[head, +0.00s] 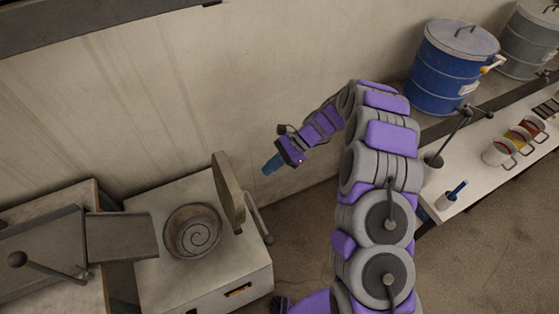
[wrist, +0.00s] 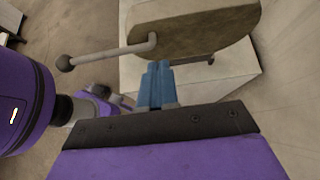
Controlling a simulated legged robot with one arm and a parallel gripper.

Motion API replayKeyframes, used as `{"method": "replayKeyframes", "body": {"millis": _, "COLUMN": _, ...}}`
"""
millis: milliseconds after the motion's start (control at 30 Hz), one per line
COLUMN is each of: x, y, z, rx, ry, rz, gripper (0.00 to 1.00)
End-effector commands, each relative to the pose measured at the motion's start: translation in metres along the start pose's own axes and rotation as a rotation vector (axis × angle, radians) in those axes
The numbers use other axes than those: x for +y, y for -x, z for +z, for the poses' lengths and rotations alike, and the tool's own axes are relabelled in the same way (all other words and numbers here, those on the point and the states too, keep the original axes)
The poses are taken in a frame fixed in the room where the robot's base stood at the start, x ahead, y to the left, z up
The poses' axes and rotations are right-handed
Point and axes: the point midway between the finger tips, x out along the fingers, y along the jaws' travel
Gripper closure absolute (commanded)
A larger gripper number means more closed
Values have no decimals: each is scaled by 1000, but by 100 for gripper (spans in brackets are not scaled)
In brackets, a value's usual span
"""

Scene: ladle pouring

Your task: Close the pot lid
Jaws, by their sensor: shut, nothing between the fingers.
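The pot (head: 192,232) is a round opening with a spiral inside, set in the top of a pale box-shaped stove. Its lid (head: 228,192) stands upright, open, at the right edge of the opening. A bent handle (head: 260,222) with a dark knob sticks out from the lid's right side. In the wrist view the lid (wrist: 200,22) is at the top, with its handle (wrist: 105,53) reaching left. My gripper (head: 270,167) has blue fingers, shut and empty. It is in the air to the upper right of the lid, apart from it. The fingers (wrist: 158,70) point toward the lid in the wrist view.
The stove block (head: 160,290) has a bare pale top around the pot. A grey tray-like surface (head: 120,237) is at its left. A white counter (head: 480,185) at the right holds mugs (head: 500,152) and a blue barrel (head: 450,70) stands behind. The wall is close behind my gripper.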

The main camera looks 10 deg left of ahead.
Motion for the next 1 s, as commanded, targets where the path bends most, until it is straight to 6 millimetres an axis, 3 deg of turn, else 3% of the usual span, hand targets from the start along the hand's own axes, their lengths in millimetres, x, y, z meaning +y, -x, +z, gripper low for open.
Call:
{"method": "replayKeyframes", "body": {"millis": 200, "x": 2, "y": -43, "z": -1, "rx": -3, "ry": 0, "rz": 3, "gripper": 100}}
{"method": "replayKeyframes", "body": {"millis": 400, "x": 3, "y": -59, "z": 18, "rx": -3, "ry": 4, "rz": -1, "gripper": 100}}
{"method": "replayKeyframes", "body": {"millis": 1000, "x": 1, "y": -70, "z": 29, "rx": 1, "ry": 1, "rz": 0, "gripper": 100}}
